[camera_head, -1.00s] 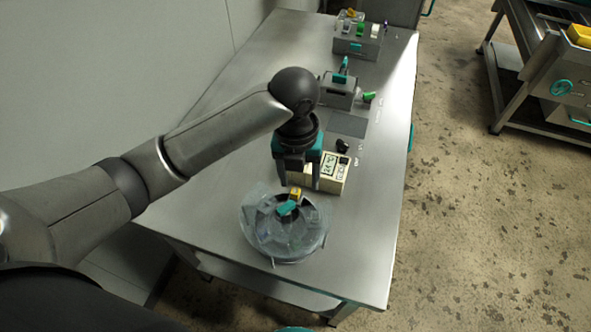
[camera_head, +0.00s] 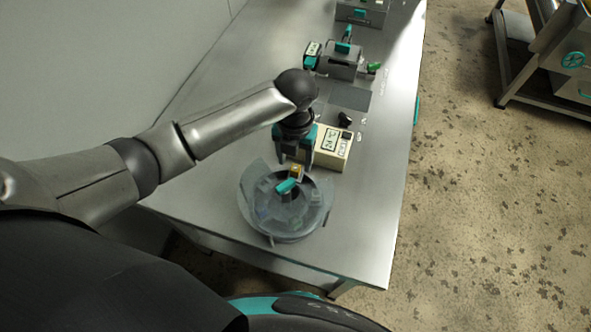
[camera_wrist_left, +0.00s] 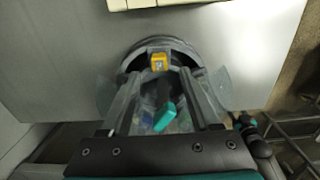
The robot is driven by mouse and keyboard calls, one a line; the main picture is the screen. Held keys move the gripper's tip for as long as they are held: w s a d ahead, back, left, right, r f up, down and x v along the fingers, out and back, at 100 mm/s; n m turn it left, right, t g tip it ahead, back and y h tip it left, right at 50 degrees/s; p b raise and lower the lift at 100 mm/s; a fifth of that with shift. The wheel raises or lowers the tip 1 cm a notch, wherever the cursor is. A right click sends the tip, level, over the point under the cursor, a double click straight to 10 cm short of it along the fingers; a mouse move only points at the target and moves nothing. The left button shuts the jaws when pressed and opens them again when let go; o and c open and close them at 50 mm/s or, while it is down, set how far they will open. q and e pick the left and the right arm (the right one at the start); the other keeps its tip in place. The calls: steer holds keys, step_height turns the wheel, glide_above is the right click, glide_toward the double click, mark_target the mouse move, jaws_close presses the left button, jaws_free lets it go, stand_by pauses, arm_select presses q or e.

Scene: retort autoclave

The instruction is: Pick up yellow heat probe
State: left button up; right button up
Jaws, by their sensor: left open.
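The yellow heat probe (camera_head: 296,171) shows as a small yellow block at the far rim of a round grey basin (camera_head: 243,200). In the left wrist view the probe (camera_wrist_left: 159,62) is near the top centre, between and slightly beyond the finger ends. My left gripper (camera_head: 294,163) is open, pointing down just above and behind the probe; its fingers (camera_wrist_left: 162,77) straddle the line to it with no visible contact. The lower part of the probe is hidden.
A teal-handled item (camera_head: 287,186) lies over the basin, among translucent sheets. A cream box with a display (camera_head: 332,148) stands just right of the gripper. Grey devices (camera_head: 341,62) stand farther back. The table's right side (camera_head: 375,210) is clear.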

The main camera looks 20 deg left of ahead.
mark_target(296, 168)
arm_select(q)
steer(key=shift+w+f+b, duration=0.15)
steer(key=shift+f+b, duration=0.05)
steer(key=shift+f, duration=1)
steer(key=shift+w+f+b, duration=0.1)
steer(key=shift+f+b, duration=0.05)
steer(key=shift+f, duration=1)
steer(key=shift+c, duration=0.4)
jaws_close()
